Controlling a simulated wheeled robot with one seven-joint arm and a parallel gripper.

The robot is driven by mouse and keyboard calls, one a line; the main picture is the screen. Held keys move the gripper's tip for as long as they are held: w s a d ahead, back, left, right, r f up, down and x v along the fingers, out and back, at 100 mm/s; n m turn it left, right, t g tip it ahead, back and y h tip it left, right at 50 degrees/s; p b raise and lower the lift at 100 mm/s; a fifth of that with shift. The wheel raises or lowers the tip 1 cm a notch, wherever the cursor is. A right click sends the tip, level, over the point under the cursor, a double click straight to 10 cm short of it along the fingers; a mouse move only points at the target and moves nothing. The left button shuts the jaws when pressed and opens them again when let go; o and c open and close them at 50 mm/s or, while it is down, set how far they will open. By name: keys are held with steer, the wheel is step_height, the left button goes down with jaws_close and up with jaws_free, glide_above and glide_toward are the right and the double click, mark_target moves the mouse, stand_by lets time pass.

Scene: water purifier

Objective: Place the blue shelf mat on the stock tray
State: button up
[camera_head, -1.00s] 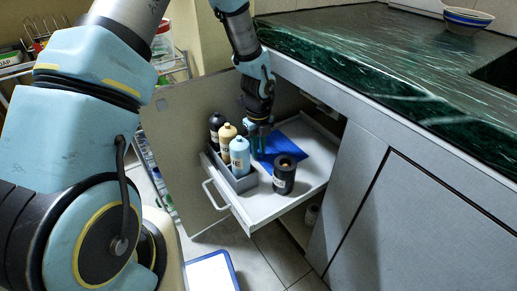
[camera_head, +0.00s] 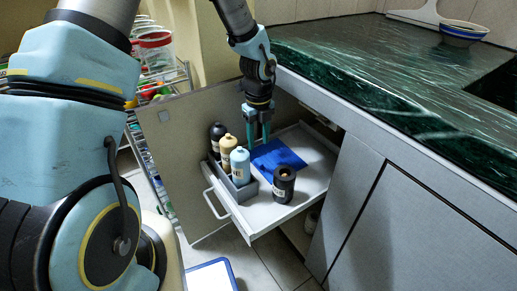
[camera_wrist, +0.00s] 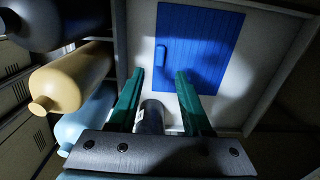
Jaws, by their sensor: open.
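The blue shelf mat (camera_head: 283,154) lies on the light grey pull-out shelf (camera_head: 318,172) under the counter. In the wrist view the mat (camera_wrist: 205,45) is a ribbed blue sheet with a small raised tab (camera_wrist: 161,56) near its left edge. My gripper (camera_head: 258,138) is above the mat's left part, its teal fingers pointing down, open and empty. In the wrist view the gripper's fingertips (camera_wrist: 159,75) are spread apart, just short of the tab. A white board-like tray with a blue rim (camera_head: 229,266) lies on the floor, partly cut off; I cannot tell if it is the stock tray.
Black (camera_head: 216,138), tan (camera_head: 227,150) and light blue (camera_head: 240,167) bottles stand in a grey bin (camera_head: 249,188) left of the mat. A dark cylinder (camera_head: 283,186) stands at the shelf's front. The green counter (camera_head: 390,75) overhangs behind. Bare shelf shows at right.

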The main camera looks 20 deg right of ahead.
step_height(320, 180, up, 4)
steer(key=shift+r+p, duration=0.1)
steer(key=shift+p, duration=0.2)
steer(key=shift+s, duration=0.1)
stand_by(0.3)
